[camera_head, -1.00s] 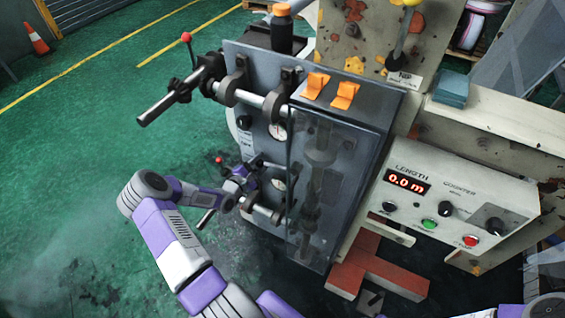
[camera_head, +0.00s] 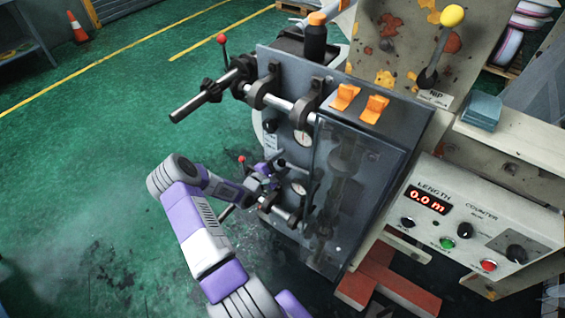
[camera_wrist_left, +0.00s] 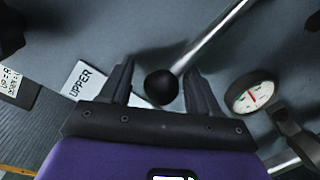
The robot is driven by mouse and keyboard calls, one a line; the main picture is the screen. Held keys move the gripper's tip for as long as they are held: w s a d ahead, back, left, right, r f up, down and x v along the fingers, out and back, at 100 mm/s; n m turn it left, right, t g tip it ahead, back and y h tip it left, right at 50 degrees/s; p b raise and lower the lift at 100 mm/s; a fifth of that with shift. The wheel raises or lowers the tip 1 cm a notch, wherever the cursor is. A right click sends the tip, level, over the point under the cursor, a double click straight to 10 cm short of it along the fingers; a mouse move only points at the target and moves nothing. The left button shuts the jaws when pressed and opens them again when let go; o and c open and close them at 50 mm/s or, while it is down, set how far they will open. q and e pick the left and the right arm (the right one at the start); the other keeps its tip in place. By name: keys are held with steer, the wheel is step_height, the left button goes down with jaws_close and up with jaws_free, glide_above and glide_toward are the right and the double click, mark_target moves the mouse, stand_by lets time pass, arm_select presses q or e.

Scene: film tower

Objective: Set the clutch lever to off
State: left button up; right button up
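In the left wrist view a black ball knob (camera_wrist_left: 161,87) on a silver rod (camera_wrist_left: 212,38) sits between the fingers of my left gripper (camera_wrist_left: 160,66). The fingers are open, with a narrow gap beside the knob. A white label reading UPPER (camera_wrist_left: 82,83) is left of it and a dial gauge (camera_wrist_left: 252,96) right of it. In the head view my left gripper (camera_head: 262,174) is at the lower part of the grey machine panel, its fingers too small to make out. No lever labelled clutch is readable. My right gripper is not in view.
A red-knobbed handle (camera_head: 222,40) and shaft (camera_head: 205,104) stick out above my left arm. A clear guard (camera_head: 345,195) is right of the gripper. A yellow-knobbed lever (camera_head: 452,16) and a length counter box (camera_head: 470,215) are farther right. The green floor (camera_head: 110,130) at left is clear.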

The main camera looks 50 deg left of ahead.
arm_select(q)
steer(key=shift+f, duration=0.1)
steer(key=s, duration=0.2)
steer(key=s+p, duration=0.1)
steer(key=s, duration=0.2)
steer(key=s+d, duration=0.1)
steer(key=s, duration=0.1)
steer(key=shift+s+r, duration=0.2)
steer(key=shift+r, duration=0.05)
steer(key=shift+s, duration=0.1)
stand_by(0.3)
